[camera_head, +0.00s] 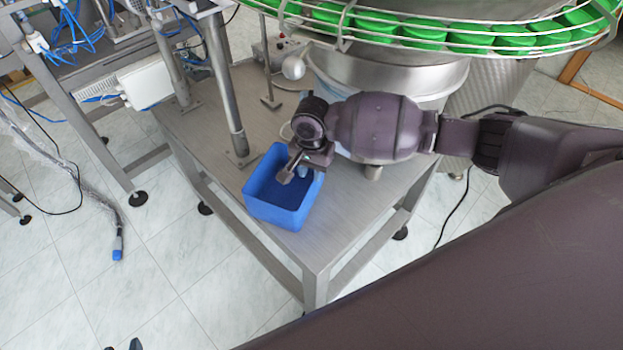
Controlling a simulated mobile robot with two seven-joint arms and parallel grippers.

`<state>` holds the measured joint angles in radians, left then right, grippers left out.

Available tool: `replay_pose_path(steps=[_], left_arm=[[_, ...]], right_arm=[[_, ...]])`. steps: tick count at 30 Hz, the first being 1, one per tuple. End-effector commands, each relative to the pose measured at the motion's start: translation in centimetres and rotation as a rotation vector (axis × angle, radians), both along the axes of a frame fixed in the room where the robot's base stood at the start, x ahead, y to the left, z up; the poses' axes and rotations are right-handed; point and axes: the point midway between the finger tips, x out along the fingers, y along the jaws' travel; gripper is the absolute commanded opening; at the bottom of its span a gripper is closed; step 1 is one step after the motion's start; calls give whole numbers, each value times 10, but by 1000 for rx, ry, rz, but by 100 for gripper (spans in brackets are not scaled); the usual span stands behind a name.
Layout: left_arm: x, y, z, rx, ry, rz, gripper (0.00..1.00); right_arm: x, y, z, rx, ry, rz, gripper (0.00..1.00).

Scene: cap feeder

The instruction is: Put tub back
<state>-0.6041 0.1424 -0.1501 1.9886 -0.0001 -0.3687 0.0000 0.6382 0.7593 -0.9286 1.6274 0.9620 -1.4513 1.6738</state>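The blue tub (276,211) is open at the top and looks empty where I can see into it. It sits upright on the metal table near its front left edge. My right gripper (295,174) comes in from the right and is at the tub's back right rim. One finger reaches down over the tub's opening. The wrist and hand hide part of the rim, and I cannot tell whether the fingers are closed on the wall. My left gripper is not in view.
A metal post (226,90) stands on the table (222,145) behind the tub. A round feeder bowl with green caps (424,33) is above at the back right. A small control box (280,50) is behind. Table space left of the tub is narrow.

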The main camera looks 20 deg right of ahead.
Motion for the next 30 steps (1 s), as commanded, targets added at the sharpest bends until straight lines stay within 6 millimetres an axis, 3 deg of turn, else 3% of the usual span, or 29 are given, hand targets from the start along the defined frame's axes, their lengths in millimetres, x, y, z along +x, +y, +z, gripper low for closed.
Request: replay_pose_path(steps=[6,12,30], left_arm=[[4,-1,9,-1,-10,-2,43],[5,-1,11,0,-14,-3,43],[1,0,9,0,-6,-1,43]], right_arm=[[0,0,40,1,-2,2,29],[0,0,59,1,-1,0,29],[0,0,63,0,0,1,29]])
